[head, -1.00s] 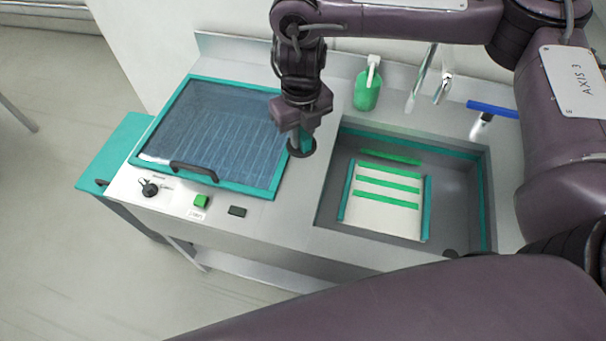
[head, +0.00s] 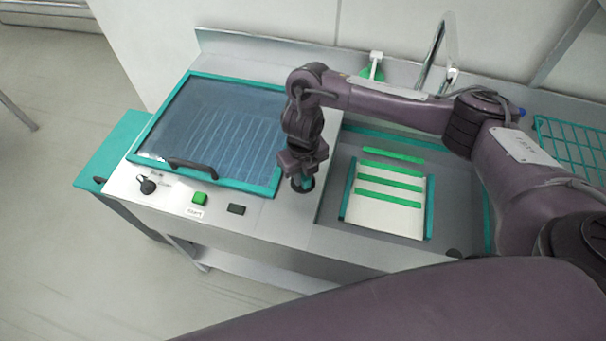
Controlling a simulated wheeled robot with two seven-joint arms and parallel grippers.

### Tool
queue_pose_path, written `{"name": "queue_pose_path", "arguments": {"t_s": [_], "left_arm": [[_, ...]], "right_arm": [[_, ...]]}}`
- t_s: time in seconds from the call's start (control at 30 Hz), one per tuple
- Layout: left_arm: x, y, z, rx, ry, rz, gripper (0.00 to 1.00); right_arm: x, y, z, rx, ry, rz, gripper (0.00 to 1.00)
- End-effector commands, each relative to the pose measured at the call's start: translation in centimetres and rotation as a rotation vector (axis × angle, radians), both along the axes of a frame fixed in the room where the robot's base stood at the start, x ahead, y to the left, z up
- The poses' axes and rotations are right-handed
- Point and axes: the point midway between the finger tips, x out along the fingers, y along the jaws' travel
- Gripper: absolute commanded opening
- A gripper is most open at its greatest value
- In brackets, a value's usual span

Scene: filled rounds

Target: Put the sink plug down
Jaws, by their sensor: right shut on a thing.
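My right gripper (head: 302,172) points down over the metal counter, between the glass-lidded unit and the sink basin. It is shut on the sink plug (head: 303,187), a dark round disc with a teal upper part between the fingers. The plug is at or just above the counter strip; I cannot tell whether it touches. The sink (head: 333,208) is to the right, with a white rack with green strips (head: 388,203) in it. A dark round spot, perhaps the drain (head: 453,253), shows at the basin's near right corner. My left gripper is not in view.
The glass lid (head: 215,125) with a teal frame and dark handle lies left of the gripper. A knob (head: 148,186), a green button (head: 199,198) and a dark switch (head: 236,209) line the front. A faucet (head: 437,50) and a green dispenser (head: 373,70) stand behind. A teal wire rack (head: 572,150) is at right.

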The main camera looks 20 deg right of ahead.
Motion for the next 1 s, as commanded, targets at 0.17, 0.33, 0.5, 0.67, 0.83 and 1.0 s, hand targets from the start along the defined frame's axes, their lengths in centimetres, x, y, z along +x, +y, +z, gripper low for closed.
{"name": "queue_pose_path", "arguments": {"t_s": [0.17, 0.33, 0.5, 0.67, 0.83, 1.0], "left_arm": [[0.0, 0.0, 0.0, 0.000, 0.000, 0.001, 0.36], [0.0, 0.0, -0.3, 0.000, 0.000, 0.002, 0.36], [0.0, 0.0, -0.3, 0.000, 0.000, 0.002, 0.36], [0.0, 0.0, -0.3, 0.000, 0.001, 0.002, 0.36], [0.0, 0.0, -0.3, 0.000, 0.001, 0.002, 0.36], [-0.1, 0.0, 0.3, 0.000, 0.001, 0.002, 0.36]], "right_arm": [[0.1, 0.0, -0.1, 0.000, -0.002, 0.001, 0.00], [0.0, 0.0, -0.4, 0.000, -0.001, 0.001, 0.00], [0.0, 0.0, -0.4, 0.000, -0.001, 0.000, 0.34], [0.0, 0.0, -0.4, 0.000, -0.001, 0.000, 0.41], [0.0, 0.0, -0.3, 0.000, -0.001, 0.000, 0.41], [0.2, 0.0, 1.0, -0.001, -0.006, 0.002, 0.41]]}}
